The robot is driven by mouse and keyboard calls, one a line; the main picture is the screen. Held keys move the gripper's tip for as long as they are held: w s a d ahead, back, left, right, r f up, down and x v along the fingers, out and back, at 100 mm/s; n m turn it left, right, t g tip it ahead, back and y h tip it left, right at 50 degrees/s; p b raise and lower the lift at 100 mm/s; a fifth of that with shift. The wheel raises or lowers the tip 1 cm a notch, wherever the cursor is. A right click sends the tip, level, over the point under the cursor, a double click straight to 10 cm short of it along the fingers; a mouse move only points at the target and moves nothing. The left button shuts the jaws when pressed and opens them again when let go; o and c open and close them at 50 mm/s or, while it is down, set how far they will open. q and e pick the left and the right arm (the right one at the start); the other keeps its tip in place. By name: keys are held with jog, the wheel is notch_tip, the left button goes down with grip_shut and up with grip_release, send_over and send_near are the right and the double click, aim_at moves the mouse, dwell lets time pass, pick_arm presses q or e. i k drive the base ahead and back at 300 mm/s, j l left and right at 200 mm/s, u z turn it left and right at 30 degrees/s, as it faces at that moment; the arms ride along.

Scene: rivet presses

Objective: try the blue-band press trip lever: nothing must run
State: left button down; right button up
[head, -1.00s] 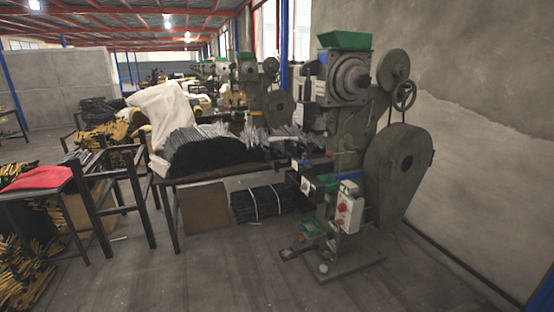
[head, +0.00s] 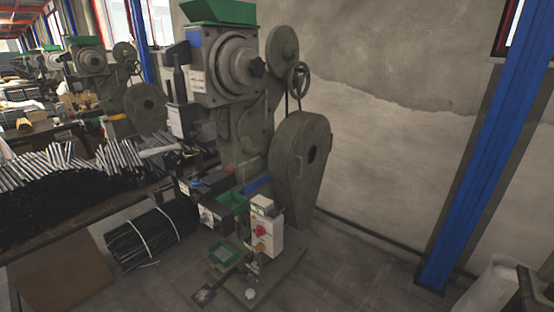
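A grey-green rivet press (head: 228,130) stands in the middle of the head view, with a green hopper (head: 218,11) on top and a large guarded wheel (head: 299,165) on its right. Blue shows on its upper left and as a strip (head: 257,185) at its middle. A white switch box (head: 265,231) with a red knob (head: 260,231) is on its front. A low pedal-like part (head: 206,293) lies at its foot on the left; I cannot tell if this is the trip lever. Neither of my grippers is in view.
A table with a heap of dark and silver rods (head: 65,185) stands left of the press. A strapped black bundle (head: 150,237) lies on the floor below. More presses (head: 88,68) stand behind. A blue post (head: 480,160) is at the right. Some floor in front is clear.

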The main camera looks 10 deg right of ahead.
aim_at(229, 170)
jog(key=i+l+z, duration=0.25)
jog(key=i+z, duration=0.65)
jog(key=i+l+u, duration=0.25)
jog(key=u, duration=0.15)
jog(key=i+l+u, duration=0.6)
jog(key=l+u, duration=0.2)
jog(key=i+l+u, duration=0.15)
jog(key=l+u, duration=0.25)
jog(key=l, duration=0.15)
jog(key=i+l+u, duration=0.1)
jog(key=l+u, duration=0.25)
jog(key=l, duration=0.25)
jog(key=l+u, duration=0.35)
jog(key=l, duration=0.25)
jog(key=i, duration=0.05)
